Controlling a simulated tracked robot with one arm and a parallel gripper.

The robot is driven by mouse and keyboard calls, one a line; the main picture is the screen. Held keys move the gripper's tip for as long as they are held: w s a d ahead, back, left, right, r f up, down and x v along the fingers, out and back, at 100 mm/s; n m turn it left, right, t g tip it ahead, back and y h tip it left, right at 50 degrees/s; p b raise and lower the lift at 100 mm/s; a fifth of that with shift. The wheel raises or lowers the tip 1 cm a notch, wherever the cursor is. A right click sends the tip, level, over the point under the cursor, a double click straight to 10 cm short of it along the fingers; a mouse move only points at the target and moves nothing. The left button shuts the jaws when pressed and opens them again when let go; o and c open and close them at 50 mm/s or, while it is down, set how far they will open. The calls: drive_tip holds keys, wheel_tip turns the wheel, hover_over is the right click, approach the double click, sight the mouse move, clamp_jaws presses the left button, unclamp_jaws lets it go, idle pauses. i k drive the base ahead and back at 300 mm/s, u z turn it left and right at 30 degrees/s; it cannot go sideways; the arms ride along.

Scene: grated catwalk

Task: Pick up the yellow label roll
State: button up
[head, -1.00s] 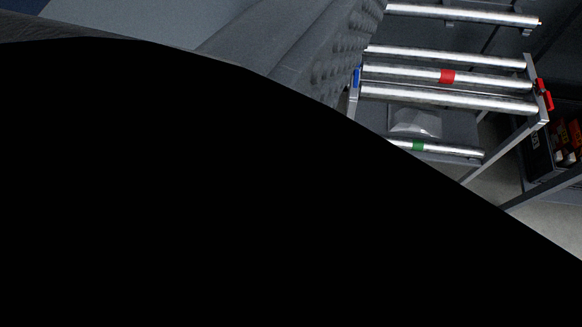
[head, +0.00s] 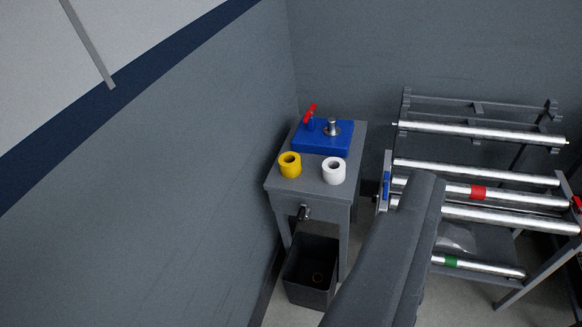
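The yellow label roll (head: 290,165) stands upright on the left front part of a small grey table (head: 311,187) in the head view. Its open core faces up. A white roll (head: 334,170) stands to its right, a short gap away. My gripper is not recognisable in the view, so nothing shows near the roll.
A blue box (head: 322,138) with a red lever and a metal knob sits behind the rolls. A dark bin (head: 311,271) stands below the table. A rack with metal rollers (head: 507,216) is at the right. A large grey padded form (head: 394,250) rises in front. A wall borders the left.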

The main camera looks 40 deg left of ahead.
sight(290, 162)
drive_tip(key=u, duration=0.7)
drive_tip(key=i, duration=1.7)
drive_tip(key=z, duration=0.7)
